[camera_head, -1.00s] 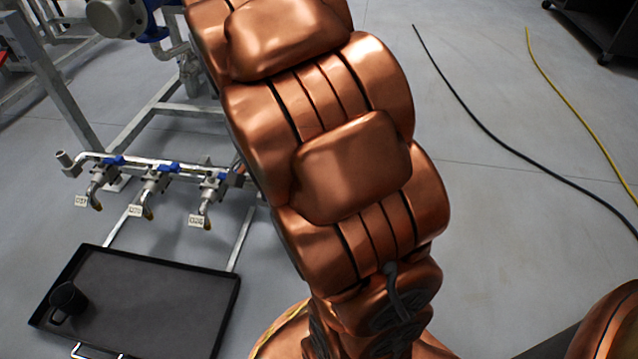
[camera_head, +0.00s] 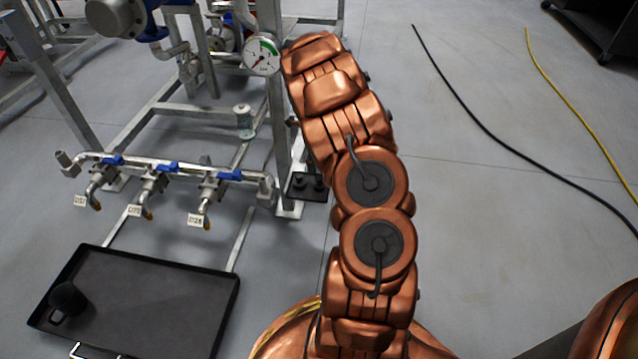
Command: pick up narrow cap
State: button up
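I cannot tell for certain which thing is the narrow cap. Small dark upright pieces (camera_head: 299,181) stand on a small black plate (camera_head: 294,196) on the floor by the foot of the metal frame, partly hidden behind my arm. They are too small and dark to make out. A short grey metal cylinder (camera_head: 244,118) sits on the frame above them. My gripper is not in view; only the copper links of my arm show, so I cannot see whether it is open or shut.
The pipe frame (camera_head: 281,130) carries a pressure gauge (camera_head: 261,56) close to my arm. Several blue-handled taps (camera_head: 155,170) hang over a black tray (camera_head: 150,300) holding a dark mug-like object (camera_head: 68,299). Black (camera_head: 480,120) and yellow (camera_head: 575,103) hoses cross the open floor at right.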

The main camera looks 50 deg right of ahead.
aim_at(319, 178)
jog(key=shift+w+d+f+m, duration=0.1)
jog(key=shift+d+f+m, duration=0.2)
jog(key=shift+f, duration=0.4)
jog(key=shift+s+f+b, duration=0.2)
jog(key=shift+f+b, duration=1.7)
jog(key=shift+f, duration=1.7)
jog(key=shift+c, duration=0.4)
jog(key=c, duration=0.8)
